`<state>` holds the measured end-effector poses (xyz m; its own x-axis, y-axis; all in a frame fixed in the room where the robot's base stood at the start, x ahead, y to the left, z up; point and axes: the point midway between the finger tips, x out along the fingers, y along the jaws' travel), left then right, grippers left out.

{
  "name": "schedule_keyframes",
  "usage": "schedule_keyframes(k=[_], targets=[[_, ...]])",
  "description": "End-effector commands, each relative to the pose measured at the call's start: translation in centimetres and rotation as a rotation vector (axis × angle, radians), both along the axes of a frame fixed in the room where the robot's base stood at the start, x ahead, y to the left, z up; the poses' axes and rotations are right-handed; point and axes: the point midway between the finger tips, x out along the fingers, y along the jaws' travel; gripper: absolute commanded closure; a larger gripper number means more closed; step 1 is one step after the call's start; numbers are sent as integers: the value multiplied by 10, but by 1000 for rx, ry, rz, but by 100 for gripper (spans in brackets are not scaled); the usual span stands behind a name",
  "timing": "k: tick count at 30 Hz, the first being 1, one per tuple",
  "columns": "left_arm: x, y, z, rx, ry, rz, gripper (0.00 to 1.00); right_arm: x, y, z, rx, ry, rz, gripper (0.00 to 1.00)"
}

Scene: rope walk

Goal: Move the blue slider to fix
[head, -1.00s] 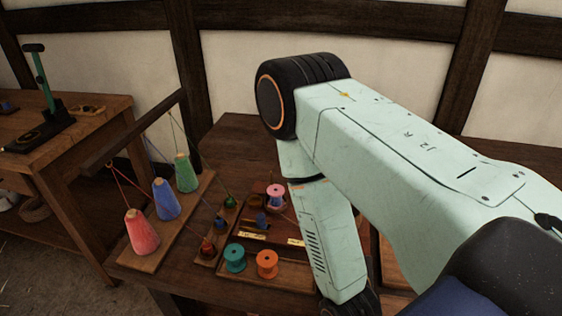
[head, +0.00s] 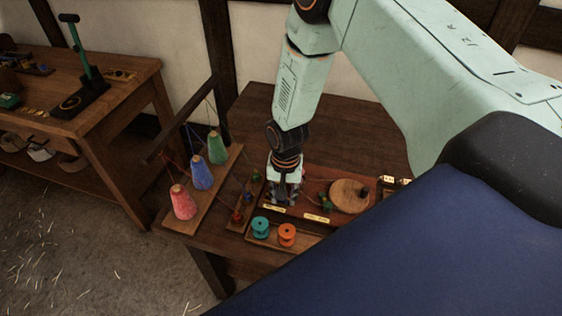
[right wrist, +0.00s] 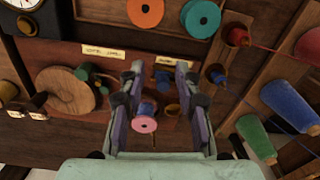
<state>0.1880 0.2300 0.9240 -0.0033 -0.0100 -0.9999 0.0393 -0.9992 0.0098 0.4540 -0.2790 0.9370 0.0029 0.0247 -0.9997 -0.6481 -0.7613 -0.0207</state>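The blue slider (right wrist: 162,76) shows as a small blue piece on the dark reddish-brown board, close to a yellow label (right wrist: 170,62). In the right wrist view it lies between the tips of my right gripper (right wrist: 160,74). The fingers are apart, one on each side, and I cannot tell whether they touch it. In the head view my right gripper (head: 283,192) points down over the left part of the board and hides the slider. The label lettering is too small to read. My left gripper is not in view.
A pink-rimmed spool (right wrist: 146,125) stands between the fingers, nearer the palm. Teal (head: 260,227) and orange (head: 287,235) spools stand at the front. Red, blue and green thread cones (head: 201,172) stand left. A wooden disc (head: 350,196) lies right of the gripper.

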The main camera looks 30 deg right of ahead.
Motion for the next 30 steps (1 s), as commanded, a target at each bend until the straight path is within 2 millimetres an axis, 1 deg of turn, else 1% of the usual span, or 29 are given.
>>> schedule_keyframes(k=[1,3,6,10,14,17,30], targets=[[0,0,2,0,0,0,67,20,-9,13,-7,-6,-46,67],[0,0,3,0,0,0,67,36,-18,25,-15,-2,-98,67],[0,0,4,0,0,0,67,49,-25,37,-24,3,-145,67],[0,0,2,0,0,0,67,53,-27,39,-28,8,-162,67],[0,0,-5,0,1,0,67,53,-27,32,-28,8,-161,67],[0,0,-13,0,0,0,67,53,-27,23,-28,8,-160,67],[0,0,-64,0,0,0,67,52,-27,-31,-28,9,-159,67]])
